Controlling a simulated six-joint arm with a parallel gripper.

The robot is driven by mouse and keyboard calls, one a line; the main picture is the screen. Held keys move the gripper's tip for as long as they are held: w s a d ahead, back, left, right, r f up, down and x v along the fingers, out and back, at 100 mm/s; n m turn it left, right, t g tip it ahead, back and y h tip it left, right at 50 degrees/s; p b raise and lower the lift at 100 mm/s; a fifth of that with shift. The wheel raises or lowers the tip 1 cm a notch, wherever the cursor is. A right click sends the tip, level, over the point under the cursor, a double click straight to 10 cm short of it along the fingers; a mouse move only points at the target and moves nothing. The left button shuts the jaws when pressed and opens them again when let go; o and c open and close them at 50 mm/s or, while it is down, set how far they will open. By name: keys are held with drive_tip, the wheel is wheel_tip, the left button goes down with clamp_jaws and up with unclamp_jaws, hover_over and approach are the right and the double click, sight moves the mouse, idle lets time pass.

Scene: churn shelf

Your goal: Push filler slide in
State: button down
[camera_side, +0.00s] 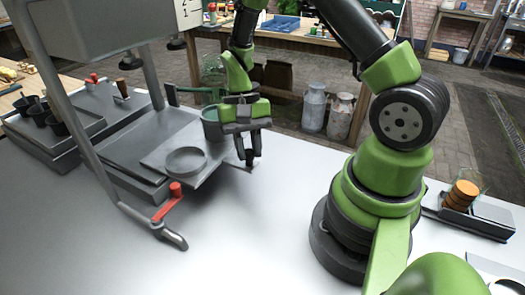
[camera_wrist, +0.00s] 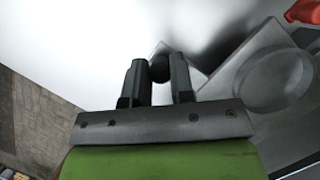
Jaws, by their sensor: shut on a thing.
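The filler slide (camera_side: 213,160) is a flat grey plate that sticks out from the grey machine body, with a round ring (camera_side: 186,161) on its top. In the wrist view the slide (camera_wrist: 218,84) lies right of my fingers, with its ring (camera_wrist: 273,80) further right. My gripper (camera_side: 249,160) points down at the slide's outer right end. In the wrist view my gripper (camera_wrist: 160,78) has its two dark fingers on either side of a dark round knob (camera_wrist: 160,66), and is shut on it. The knob's join to the slide is partly hidden.
A red-handled crank (camera_side: 172,198) stands in front of the slide. The machine's frame post (camera_side: 90,140) rises at left. Dark cups (camera_side: 45,115) sit in a tray at far left. A green cup (camera_side: 212,124) stands behind the slide. The front table is clear.

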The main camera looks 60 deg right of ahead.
sight(216, 155)
drive_tip(key=shift+w+d, duration=0.1)
drive_tip(key=shift+w, duration=4.45)
drive_tip(key=c, duration=1)
unclamp_jaws()
drive_tip(key=shift+r, duration=0.15)
wheel_tip(216, 155, up, 10)
drive_tip(key=shift+f, duration=0.1)
